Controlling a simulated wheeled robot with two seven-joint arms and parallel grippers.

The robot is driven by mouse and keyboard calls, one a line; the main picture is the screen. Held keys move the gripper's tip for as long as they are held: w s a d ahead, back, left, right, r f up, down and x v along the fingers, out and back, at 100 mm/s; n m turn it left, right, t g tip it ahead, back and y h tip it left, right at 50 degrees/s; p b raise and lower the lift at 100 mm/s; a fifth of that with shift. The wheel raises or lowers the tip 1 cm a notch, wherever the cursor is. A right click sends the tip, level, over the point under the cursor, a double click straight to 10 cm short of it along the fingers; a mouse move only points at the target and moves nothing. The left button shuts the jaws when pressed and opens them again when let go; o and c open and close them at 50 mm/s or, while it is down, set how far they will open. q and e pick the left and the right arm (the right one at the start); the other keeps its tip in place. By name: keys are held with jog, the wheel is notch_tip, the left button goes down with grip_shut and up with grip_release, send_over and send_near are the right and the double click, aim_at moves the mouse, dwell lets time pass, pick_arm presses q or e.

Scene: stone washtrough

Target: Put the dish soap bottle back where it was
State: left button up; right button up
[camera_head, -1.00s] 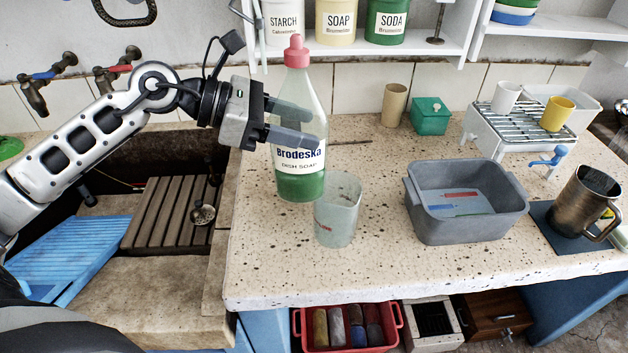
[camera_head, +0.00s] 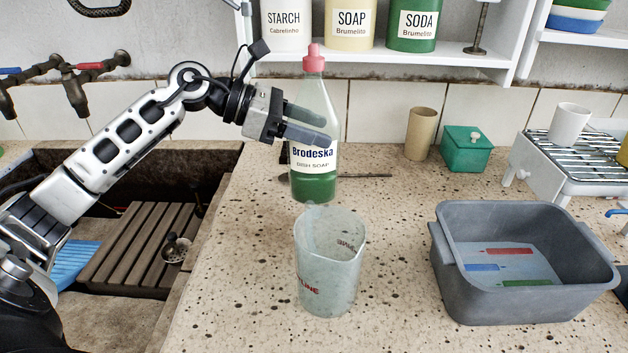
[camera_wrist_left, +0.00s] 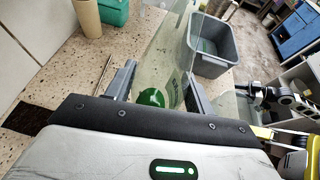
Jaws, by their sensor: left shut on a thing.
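The dish soap bottle (camera_head: 314,184) is clear with green liquid, a pink cap and a "Brodeska" label. It is upright at the back left of the stone counter, behind the clear measuring jug (camera_head: 330,270). My left gripper (camera_head: 308,126) is shut on the bottle at its upper body, above the label. In the left wrist view the bottle (camera_wrist_left: 165,65) shows between the two fingers (camera_wrist_left: 158,82), with the green liquid below. Whether its base touches the counter is hard to tell. My right gripper is not in the head view.
A grey tub (camera_head: 450,275) with coloured strips stands at right. A cardboard tube (camera_head: 421,133), a green box (camera_head: 467,150) and a dish rack (camera_head: 575,165) with a white mug are at the back. A shelf (camera_head: 440,57) with jars hangs above. The sink (camera_head: 60,165) is at left.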

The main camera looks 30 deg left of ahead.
aim_at(311, 159)
pick_arm(q)
jog(key=shift+f, duration=2.9)
jog(key=shift+f, duration=0.2)
jog(key=o, duration=1.2)
jog(key=shift+c, duration=0.2)
jog(key=shift+r, duration=0.15)
jog(key=b+v, duration=0.2)
jog(key=v, duration=1)
